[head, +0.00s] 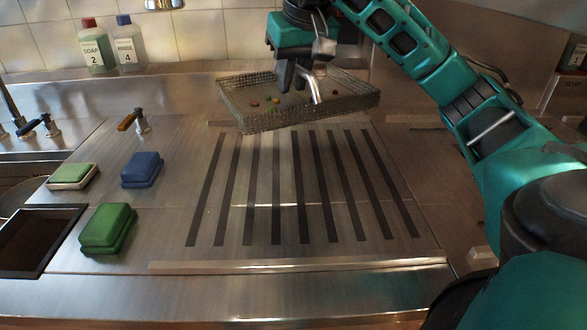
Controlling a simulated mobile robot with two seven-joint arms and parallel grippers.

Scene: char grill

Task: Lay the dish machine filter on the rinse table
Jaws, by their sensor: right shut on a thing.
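The dish machine filter (245,122) is a shallow wire-mesh tray with a few small coloured bits in it. It hangs slightly tilted above the back part of the rinse table. My right gripper (300,97) is shut on the filter, reaching down into it from above; the exact grip point is partly hidden by the fingers. The rinse table (262,215) is a steel surface with several dark parallel strips, bare under and in front of the filter. My left gripper is not in view.
A blue sponge (142,169), a green sponge (107,228) and a green-and-white sponge (72,176) lie left of the strips. Soap bottles (94,48) stand at the back. A raised rail (300,265) edges the front.

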